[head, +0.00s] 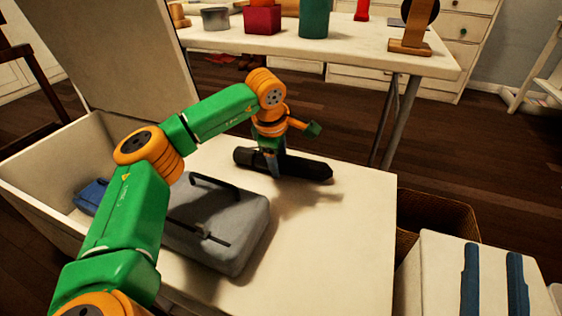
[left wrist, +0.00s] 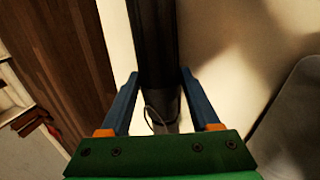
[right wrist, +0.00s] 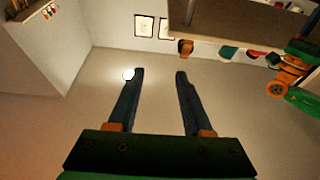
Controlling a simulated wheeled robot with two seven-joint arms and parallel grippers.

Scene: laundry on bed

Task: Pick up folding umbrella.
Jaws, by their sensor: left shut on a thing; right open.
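The folding umbrella (head: 305,168) is a dark, long cylinder above the white surface, with a shadow below and to the right of it. My left gripper (head: 273,165) comes down on it from above and is shut on it. In the left wrist view the umbrella (left wrist: 155,50) runs between the two blue fingers (left wrist: 160,95), and a thin wrist strap loops at its near end. My right gripper (right wrist: 155,80) is open and empty; it shows only in the right wrist view, facing the room's walls.
A grey case (head: 225,215) with dark handles lies left of the umbrella on the white surface (head: 340,225). An open white box (head: 40,180) with a blue item stands at the left. A white table (head: 340,45) with several objects is behind. A wicker basket (head: 440,215) is at the right.

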